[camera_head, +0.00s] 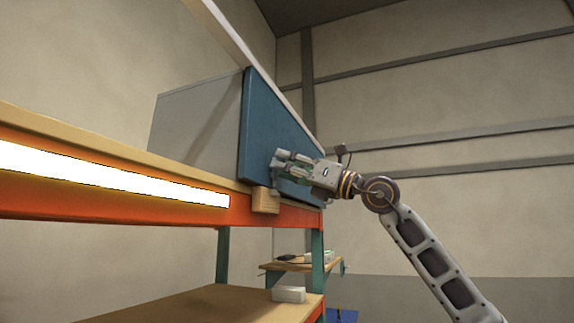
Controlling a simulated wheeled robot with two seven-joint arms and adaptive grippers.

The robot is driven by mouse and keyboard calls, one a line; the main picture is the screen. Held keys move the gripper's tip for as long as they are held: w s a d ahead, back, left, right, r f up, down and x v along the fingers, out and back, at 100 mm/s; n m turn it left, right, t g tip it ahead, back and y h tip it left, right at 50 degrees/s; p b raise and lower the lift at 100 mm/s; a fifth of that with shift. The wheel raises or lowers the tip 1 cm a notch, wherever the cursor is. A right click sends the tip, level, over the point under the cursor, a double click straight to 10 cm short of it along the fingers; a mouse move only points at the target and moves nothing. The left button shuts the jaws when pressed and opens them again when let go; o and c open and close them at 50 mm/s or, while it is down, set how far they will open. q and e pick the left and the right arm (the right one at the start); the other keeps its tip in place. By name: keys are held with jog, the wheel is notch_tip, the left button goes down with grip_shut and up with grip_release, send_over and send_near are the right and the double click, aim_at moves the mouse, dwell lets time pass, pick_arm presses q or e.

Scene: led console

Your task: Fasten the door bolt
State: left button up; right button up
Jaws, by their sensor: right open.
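A blue door panel (262,125) stands upright on the workbench, at the front of a grey cabinet or panel (197,127). No bolt can be made out clearly; the area at the lower part of the door is partly hidden by my right gripper. My right gripper (275,162) reaches in from the right and is open, with its fingers in front of the lower middle of the blue door. I cannot tell whether the fingers touch it. My left gripper is not in view.
The workbench (120,158) has an orange front beam with a bright light strip (110,176). A small wooden block (265,200) sits at its front edge just below my gripper. A lower shelf (190,306) holds a white box (288,294). Free room lies right of the bench.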

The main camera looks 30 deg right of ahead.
aim_at(275, 176)
grip_shut()
jog(key=shift+f, duration=0.2)
dwell(0.3)
jog(key=f, duration=0.1)
jog(key=f+b, duration=0.1)
jog(key=b, duration=0.1)
jog(key=shift+a+f, duration=0.25)
jog(key=shift+f, duration=0.15)
